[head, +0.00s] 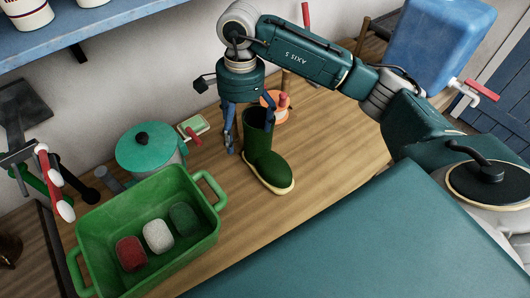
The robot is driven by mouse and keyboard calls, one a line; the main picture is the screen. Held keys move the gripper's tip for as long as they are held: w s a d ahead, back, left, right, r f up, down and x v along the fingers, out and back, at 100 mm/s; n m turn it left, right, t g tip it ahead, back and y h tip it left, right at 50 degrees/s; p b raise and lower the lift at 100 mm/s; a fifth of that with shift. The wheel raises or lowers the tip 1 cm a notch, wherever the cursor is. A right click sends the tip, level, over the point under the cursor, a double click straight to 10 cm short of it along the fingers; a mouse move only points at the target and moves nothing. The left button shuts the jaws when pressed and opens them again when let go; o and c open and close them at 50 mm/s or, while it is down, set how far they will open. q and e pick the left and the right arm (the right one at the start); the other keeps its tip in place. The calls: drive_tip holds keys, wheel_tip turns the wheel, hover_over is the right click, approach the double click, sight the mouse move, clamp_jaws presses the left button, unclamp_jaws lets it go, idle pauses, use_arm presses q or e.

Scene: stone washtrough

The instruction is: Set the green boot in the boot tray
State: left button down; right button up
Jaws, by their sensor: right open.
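The green boot (267,163) stands upright on the wooden worktop, its toe toward the lower right of the head view. Its sole edge is pale. My right gripper (248,122) points down at the top of the boot's shaft, fingers apart. One finger is left of the shaft and the other is by its right side. I cannot tell whether either touches it. I cannot pick out a boot tray for certain. A green tub (88,243) with two handles, holding a red, a white and a green block, stands at the lower left. My left gripper is out of view.
A pot with a teal lid (145,150) and a small green dish (194,128) stand left of the boot. An orange item (276,112) is close behind it. A blue container with a tap (438,45) stands at the back right. Bare worktop (318,152) lies right of the boot.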

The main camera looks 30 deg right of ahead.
sight(258, 135)
drive_tip(key=w+d+r+h, duration=0.1)
drive_tip(key=w+d+h, duration=0.1)
drive_tip(key=d, duration=0.3)
drive_tip(key=shift+t, duration=0.3)
drive_tip(key=f+p, duration=0.1)
drive_tip(key=f, duration=0.2)
drive_tip(key=f+p, duration=0.2)
drive_tip(key=f, duration=0.1)
drive_tip(key=d+f+p, duration=0.1)
drive_tip(key=f, duration=0.2)
drive_tip(key=shift+w+f+p, duration=0.15)
drive_tip(key=shift+f+p, duration=0.15)
drive_tip(key=shift+f, duration=0.35)
drive_tip(key=shift+w+r, duration=0.1)
drive_tip(key=c, duration=2)
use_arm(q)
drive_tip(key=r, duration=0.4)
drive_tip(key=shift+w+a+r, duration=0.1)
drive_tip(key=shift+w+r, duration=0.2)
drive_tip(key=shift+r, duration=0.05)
use_arm(e)
drive_tip(key=shift+d, duration=0.1)
drive_tip(key=shift+c, duration=0.2)
drive_tip(key=shift+r, duration=0.1)
